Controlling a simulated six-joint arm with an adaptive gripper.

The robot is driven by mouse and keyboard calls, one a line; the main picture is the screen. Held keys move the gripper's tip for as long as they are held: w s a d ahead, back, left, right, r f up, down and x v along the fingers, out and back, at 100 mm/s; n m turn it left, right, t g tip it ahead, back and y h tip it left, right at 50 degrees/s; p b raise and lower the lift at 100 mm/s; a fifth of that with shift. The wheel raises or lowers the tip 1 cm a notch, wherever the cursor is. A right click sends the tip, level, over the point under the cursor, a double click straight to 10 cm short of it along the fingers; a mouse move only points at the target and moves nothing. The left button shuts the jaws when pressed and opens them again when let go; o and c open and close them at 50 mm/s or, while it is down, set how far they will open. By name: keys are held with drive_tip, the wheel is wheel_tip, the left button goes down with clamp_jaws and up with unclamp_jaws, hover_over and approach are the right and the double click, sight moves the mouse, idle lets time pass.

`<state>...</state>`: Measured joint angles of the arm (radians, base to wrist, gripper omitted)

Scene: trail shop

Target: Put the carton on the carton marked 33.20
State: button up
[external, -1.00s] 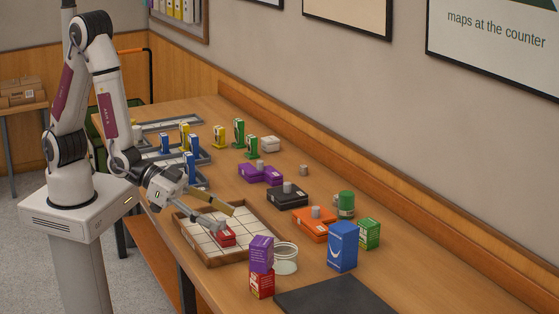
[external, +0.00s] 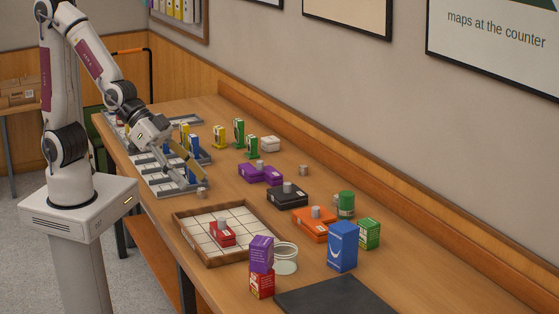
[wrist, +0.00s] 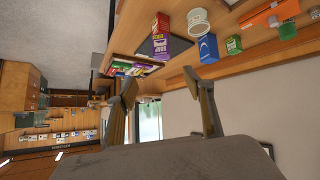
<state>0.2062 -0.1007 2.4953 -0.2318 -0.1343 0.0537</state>
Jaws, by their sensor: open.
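A purple carton (external: 261,254) stands on a red carton (external: 262,285) near the front of the table; both also show in the wrist view, purple carton (wrist: 160,24) and red carton (wrist: 170,46). To their right stand a blue carton (external: 343,246) and a green carton (external: 369,234), both upright; they also show in the wrist view, blue (wrist: 208,48) and green (wrist: 233,45). I cannot read a 33.20 mark on any carton. My gripper (external: 194,175) is open and empty, over the grey trays, well left of the cartons. Its fingers (wrist: 160,90) are apart in the wrist view.
A wooden-rimmed tray (external: 204,265) holds a red block with a grey knob (external: 222,234). Orange (external: 311,229), black (external: 286,199) and purple (external: 250,174) blocks lie behind. A dark mat (external: 335,298) lies bare at the front.

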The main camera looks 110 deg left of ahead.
drive_tip(key=s+a+r+g, duration=0.1)
drive_tip(key=s+a, duration=0.2)
drive_tip(key=s, duration=0.4)
drive_tip(key=s+a+r+g+y, duration=0.1)
drive_tip(key=s+a+r, duration=0.1)
drive_tip(key=s, duration=0.6)
drive_tip(key=s+a+r+g, duration=0.2)
drive_tip(key=s+a, duration=0.1)
drive_tip(key=s, duration=0.5)
drive_tip(key=shift+a+y, duration=0.3)
